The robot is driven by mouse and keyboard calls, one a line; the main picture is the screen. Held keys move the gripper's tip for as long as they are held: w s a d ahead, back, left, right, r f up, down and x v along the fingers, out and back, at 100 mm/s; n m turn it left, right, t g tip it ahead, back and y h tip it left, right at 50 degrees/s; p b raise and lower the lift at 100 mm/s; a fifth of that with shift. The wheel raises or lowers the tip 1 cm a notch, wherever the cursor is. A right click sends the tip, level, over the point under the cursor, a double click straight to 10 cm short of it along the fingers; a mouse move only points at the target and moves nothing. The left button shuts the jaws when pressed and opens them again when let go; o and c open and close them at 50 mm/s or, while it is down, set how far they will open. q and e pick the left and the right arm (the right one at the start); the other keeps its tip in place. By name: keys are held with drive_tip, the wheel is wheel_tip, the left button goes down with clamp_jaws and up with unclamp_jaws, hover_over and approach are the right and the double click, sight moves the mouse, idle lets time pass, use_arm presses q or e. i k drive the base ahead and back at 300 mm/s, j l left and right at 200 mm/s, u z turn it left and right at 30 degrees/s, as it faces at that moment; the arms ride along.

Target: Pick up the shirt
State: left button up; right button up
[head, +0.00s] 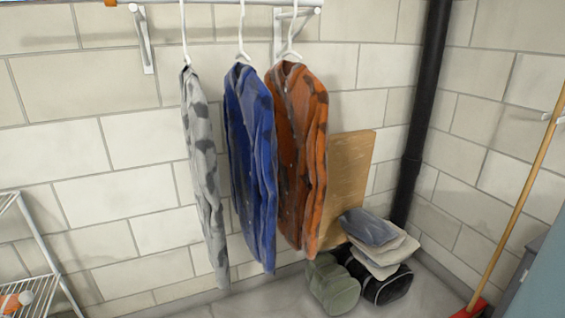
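Three shirts hang on white hangers from a white wall rail (225,3). The left one is a grey patterned shirt (203,165), seen nearly edge-on. The middle one is a blue shirt (252,150). The right one is an orange shirt (300,140) with dark patches. The blue and orange shirts hang close together and overlap slightly at the shoulders. Neither of my grippers shows in the head view.
A wooden board (350,175) leans on the wall behind folded cloths (370,228), a green bag (333,287) and a black bag (387,288). A black pipe (420,110) and a broom (515,215) stand right. A wire rack (45,250) stands left.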

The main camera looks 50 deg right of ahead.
sight(301, 101)
drive_tip(key=z, duration=1.7)
